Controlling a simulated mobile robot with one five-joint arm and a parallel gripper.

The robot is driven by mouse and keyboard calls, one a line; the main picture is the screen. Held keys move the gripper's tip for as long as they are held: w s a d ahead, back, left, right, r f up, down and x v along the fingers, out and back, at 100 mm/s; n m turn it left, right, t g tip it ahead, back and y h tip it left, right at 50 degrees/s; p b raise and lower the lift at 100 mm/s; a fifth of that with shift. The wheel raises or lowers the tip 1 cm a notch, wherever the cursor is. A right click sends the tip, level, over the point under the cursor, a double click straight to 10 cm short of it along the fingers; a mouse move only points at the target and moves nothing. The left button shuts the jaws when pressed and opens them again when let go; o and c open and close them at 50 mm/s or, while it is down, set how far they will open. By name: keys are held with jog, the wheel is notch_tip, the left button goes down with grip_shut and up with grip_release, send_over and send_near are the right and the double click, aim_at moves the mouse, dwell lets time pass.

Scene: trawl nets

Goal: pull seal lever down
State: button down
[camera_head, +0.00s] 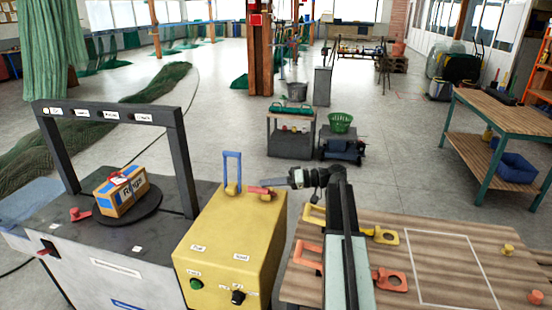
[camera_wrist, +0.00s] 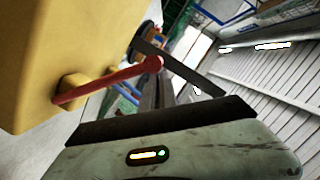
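The yellow box (camera_head: 238,230) has a red lever (camera_head: 262,191) and an upright blue handle (camera_head: 232,170) on top. The small labels on its front are hard to read, so I cannot tell from them which is the seal lever. In the wrist view, the red lever (camera_wrist: 108,82) runs from a yellow mount on the box to a rounded end near the view's middle. My gripper (camera_head: 280,183) is dark and just right of the red lever, pointing left. The red lever does not appear held. I cannot tell how far apart the fingers are.
Left of the yellow box stands a grey machine with a black arch (camera_head: 112,115) and a cardboard box (camera_head: 121,191) on a dark disc. A wooden table (camera_head: 395,240) with yellow and orange pieces lies at right. Behind stands a grey cart (camera_head: 290,140); open floor lies beyond.

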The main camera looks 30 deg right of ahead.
jog(key=shift+s+a+f+g, duration=0.15)
jog(key=shift+a+g, duration=0.15)
jog(key=shift+a, duration=0.15)
jog(key=shift+r, duration=0.2)
jog(key=w+d+r+p, duration=0.1)
jog(key=r+p, duration=0.1)
jog(key=w+d+r+p, duration=0.1)
jog(key=r+p, duration=0.1)
jog(key=shift+w+d, duration=0.35)
jog(key=f+v, duration=0.1)
jog(key=v, duration=0.8)
jog(key=shift+s+d+p, duration=0.25)
jog(key=shift+s+p, duration=0.2)
jog(key=shift+s, duration=0.15)
